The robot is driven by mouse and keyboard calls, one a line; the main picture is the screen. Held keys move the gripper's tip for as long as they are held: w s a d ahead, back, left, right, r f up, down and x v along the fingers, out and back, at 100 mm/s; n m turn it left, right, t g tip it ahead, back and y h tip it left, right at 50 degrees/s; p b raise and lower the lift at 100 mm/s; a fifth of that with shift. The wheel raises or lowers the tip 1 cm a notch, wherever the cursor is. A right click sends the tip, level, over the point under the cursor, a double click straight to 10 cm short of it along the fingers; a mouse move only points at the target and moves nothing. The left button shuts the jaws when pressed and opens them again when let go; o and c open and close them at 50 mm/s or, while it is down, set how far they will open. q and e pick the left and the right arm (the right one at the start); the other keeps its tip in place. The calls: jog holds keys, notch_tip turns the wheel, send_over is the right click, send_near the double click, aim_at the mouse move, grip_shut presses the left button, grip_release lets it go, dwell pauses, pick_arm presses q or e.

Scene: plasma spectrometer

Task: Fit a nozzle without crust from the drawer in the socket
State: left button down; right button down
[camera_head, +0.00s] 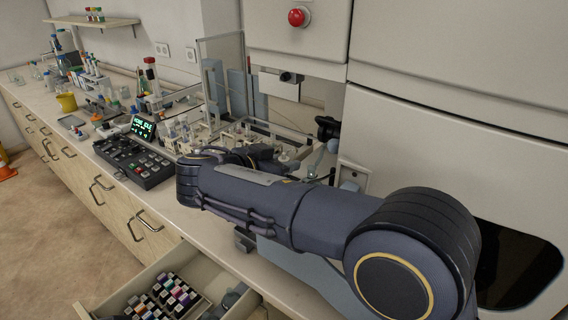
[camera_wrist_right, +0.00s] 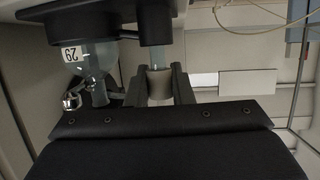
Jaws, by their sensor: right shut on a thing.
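My right gripper (camera_wrist_right: 160,84) is shut on a pale, beige-grey cylindrical piece, the nozzle (camera_wrist_right: 158,82), in the wrist view. A clear tube (camera_wrist_right: 158,57) shows at the nozzle's upper end, right below a black cylindrical fitting (camera_wrist_right: 155,22), probably the socket. They look in line; whether they are joined I cannot tell. In the head view my right arm reaches across the bench and hides most of the gripper and the nozzle. The drawer (camera_head: 203,277) is open at the bottom, with several coloured small items (camera_head: 165,297) in it. My left gripper is not in view.
A round glass vessel marked 29 (camera_wrist_right: 92,54) and a metal clamp (camera_wrist_right: 72,100) are close beside the fingers. The black control panel (camera_head: 135,160) and crowded glassware take up the bench at left. The large cabinet (camera_head: 440,140) bounds the right side.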

jog(key=shift+f, duration=0.2)
jog(key=c, duration=1.2)
grip_release()
jog(key=b+v, duration=0.2)
jog(key=v, duration=0.5)
jog(key=shift+s+a+r, duration=0.15)
jog(key=shift+s+a, duration=0.1)
jog(key=shift+s, duration=0.05)
